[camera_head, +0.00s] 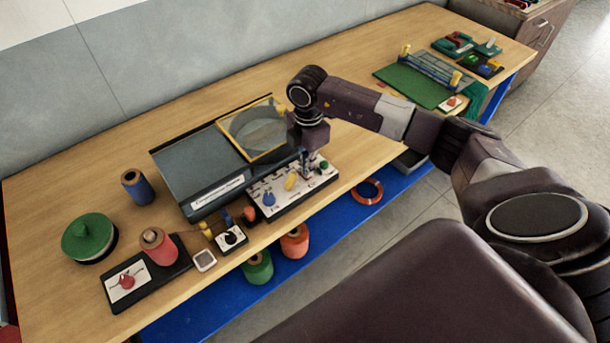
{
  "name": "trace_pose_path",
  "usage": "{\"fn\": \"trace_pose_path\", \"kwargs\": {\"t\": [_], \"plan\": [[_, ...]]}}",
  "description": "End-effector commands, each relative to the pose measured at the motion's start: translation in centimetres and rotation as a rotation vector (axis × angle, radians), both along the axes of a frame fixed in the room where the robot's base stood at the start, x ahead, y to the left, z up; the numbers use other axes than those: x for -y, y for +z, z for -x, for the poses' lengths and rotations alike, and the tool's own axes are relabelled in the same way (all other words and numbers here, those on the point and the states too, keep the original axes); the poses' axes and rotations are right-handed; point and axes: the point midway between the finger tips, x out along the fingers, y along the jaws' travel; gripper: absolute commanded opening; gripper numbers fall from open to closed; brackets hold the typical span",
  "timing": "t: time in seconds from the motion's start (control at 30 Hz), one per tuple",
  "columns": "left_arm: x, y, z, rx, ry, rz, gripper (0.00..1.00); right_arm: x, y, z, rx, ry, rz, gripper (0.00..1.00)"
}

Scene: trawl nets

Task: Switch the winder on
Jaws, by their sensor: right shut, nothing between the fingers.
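My right gripper (307,172) points down over a white control panel (266,199) at the front of a grey machine. It is shut and empty, its tip close to the panel; I cannot tell if it touches. The panel carries blue, yellow, red and green knobs, and the gripper hides part of it. I cannot tell for sure which device is the winder. A black base (178,262) at the lower left bears a red spool (158,247) and a white plate with a red knob (127,282). A small box with a black knob (231,238) stands near the front edge.
A yellow-framed clear cover (236,142) is by my wrist. A green drum (88,238) and blue spool (137,187) stand left. Green and orange spools (295,241) sit on the blue lower shelf. A green mat (413,86) lies at the right.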

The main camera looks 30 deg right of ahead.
Motion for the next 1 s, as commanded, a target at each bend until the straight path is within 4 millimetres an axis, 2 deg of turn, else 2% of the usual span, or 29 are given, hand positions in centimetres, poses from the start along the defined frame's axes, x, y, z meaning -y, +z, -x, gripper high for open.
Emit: {"fn": "trace_pose_path", "kwargs": {"t": [1.0], "plan": [[0.0,-0.9,0.0,0.000,0.000,0.000,0.36,0.0,-1.3,0.0,0.000,0.000,0.000,0.00]]}}
